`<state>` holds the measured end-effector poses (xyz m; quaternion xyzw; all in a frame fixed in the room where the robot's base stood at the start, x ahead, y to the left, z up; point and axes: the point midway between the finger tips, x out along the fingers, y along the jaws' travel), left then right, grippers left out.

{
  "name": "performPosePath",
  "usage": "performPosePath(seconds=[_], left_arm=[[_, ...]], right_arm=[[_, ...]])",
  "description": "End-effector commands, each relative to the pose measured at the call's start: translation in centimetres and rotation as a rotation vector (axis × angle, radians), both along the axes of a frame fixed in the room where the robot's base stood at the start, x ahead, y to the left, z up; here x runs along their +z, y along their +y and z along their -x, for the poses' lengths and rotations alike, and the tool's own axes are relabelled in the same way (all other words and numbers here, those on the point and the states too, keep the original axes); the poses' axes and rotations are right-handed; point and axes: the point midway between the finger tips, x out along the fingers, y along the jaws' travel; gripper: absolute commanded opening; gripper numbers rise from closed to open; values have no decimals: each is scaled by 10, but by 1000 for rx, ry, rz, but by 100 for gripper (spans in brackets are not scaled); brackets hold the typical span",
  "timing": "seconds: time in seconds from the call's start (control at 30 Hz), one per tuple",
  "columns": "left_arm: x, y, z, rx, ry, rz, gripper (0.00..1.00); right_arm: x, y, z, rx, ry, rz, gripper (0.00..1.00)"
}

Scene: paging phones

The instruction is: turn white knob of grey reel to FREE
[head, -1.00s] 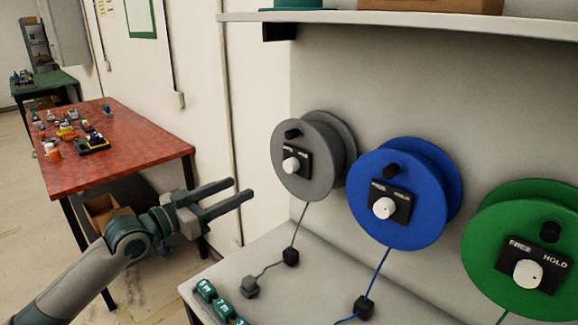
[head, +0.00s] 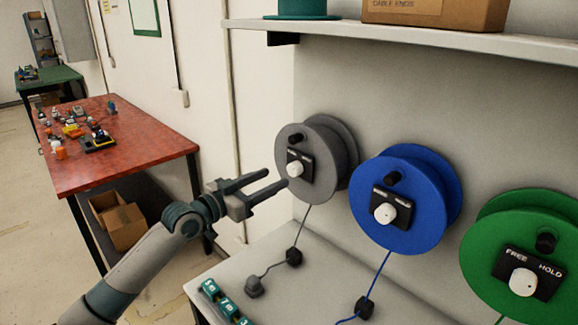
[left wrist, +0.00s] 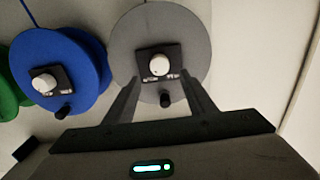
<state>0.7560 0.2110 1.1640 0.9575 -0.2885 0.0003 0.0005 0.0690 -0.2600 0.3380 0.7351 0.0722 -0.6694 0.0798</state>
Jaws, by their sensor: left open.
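The grey reel (head: 322,140) is mounted on the back wall, left of the other reels. Its white knob (head: 295,169) sits on a black label plate whose words are too small to read. In the left wrist view the grey reel (left wrist: 195,45) faces the camera, with its white knob (left wrist: 159,65) ahead of and between my fingers. My left gripper (head: 278,180) is open and empty, its fingertips close in front of the grey reel. It also shows in the left wrist view (left wrist: 163,90). I cannot tell any contact with the knob. My right gripper is not in view.
A blue reel (head: 430,220) and a green reel (head: 485,235) hang to the right, each with a white knob. A shelf (head: 400,30) juts out above. Cords run down to small dark blocks on the white bench (head: 260,310). A red table (head: 150,150) stands left.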

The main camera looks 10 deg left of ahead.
Motion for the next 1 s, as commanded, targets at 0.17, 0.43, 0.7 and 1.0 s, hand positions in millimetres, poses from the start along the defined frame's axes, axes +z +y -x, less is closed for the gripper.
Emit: performPosePath(seconds=[0.17,0.43,0.7,1.0], left_arm=[[3,-19,-28,0,1,2,50],[1,-37,-56,-1,1,0,50],[0,-42,-63,0,-1,-1,50],[0,-42,-63,0,0,-1,26]], right_arm=[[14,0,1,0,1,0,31],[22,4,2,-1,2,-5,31],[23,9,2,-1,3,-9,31],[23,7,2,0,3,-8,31]])
